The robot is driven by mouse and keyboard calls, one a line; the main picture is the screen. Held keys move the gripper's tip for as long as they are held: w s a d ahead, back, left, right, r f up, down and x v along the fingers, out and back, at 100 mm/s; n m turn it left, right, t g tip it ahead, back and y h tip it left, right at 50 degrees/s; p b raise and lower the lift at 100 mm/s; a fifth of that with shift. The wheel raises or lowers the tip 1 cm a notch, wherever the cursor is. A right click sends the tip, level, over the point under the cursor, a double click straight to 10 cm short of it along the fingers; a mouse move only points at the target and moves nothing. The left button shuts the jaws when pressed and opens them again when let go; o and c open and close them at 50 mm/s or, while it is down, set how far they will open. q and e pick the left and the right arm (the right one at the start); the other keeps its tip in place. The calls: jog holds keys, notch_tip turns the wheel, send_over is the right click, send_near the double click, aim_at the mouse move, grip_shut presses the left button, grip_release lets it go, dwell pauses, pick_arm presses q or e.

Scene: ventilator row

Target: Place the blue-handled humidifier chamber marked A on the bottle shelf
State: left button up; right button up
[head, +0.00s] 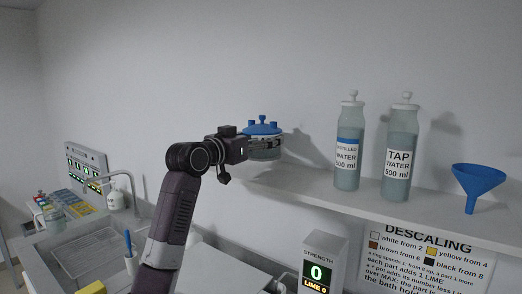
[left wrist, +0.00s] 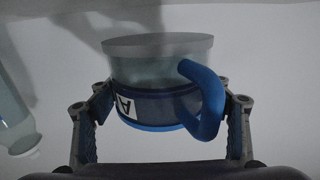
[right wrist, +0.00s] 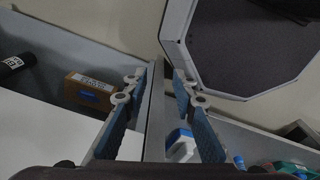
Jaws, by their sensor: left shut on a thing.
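The humidifier chamber (head: 264,153) is a clear cup with a blue lid; it shows close up in the left wrist view (left wrist: 155,70) with a blue band, a blue curved handle and a white label reading A. My left gripper (head: 262,144) is shut on it, one finger on each side of the band. The bottle shelf (head: 310,189) is on the wall, and the chamber is at its left end. I cannot tell whether its base touches the shelf. My right gripper (right wrist: 160,82) is open in the right wrist view, with no thing clearly held.
On the shelf stand a distilled water bottle (head: 347,150), a tap water bottle (head: 400,155) and a blue funnel (head: 477,181). Bare shelf lies between chamber and distilled water. A strength display (head: 318,268) and descaling notice (head: 425,260) are below. A sink (head: 85,258) is lower left.

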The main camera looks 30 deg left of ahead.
aim_at(261, 151)
pick_arm(q)
jog(key=shift+f, duration=0.2)
notch_tip(261, 151, down, 2)
jog(key=shift+s+f+p, duration=0.1)
jog(key=shift+p, duration=0.25)
jog(key=shift+f, duration=0.4)
pick_arm(e)
jog(key=shift+s+r, duration=0.35)
jog(key=shift+r, duration=0.05)
pick_arm(q)
jog(key=o, duration=1.6)
jog(key=shift+f, duration=0.2)
jog(key=shift+o, duration=0.2)
pick_arm(e)
jog(key=shift+w, duration=0.1)
pick_arm(q)
jog(key=shift+s, duration=0.1)
pick_arm(e)
jog(key=shift+f, duration=0.1)
